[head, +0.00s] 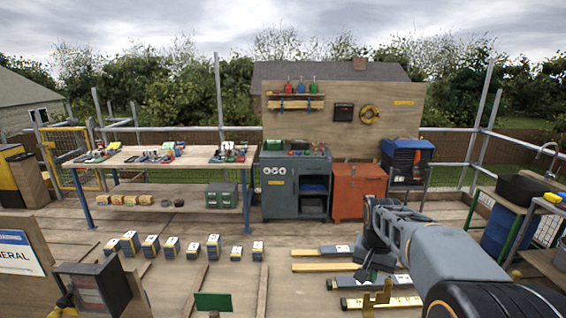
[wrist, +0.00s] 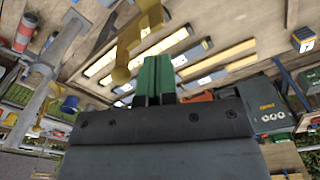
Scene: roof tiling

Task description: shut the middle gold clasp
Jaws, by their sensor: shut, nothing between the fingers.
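A gold clasp-like piece (head: 378,293) stands upright at the bottom of the head view, right of centre. A gold piece with a rounded end (wrist: 128,45) also shows in the wrist view, just beyond and left of my fingertips; it looks like the same one. I cannot tell whether it is the middle clasp, or whether it is open or shut. My gripper (wrist: 154,62) has green fingers pressed together with nothing between them. A gap to the gold piece seems to show, but its depth is unclear. In the head view my wrist hangs just behind the gold piece.
Long yellow and grey strips (head: 330,267) lie on the plank floor beyond. Several small stacks (head: 151,245) stand in a row at the left. A workbench (head: 150,157), a grey cabinet (head: 290,190) and an orange cabinet (head: 357,192) stand at the back.

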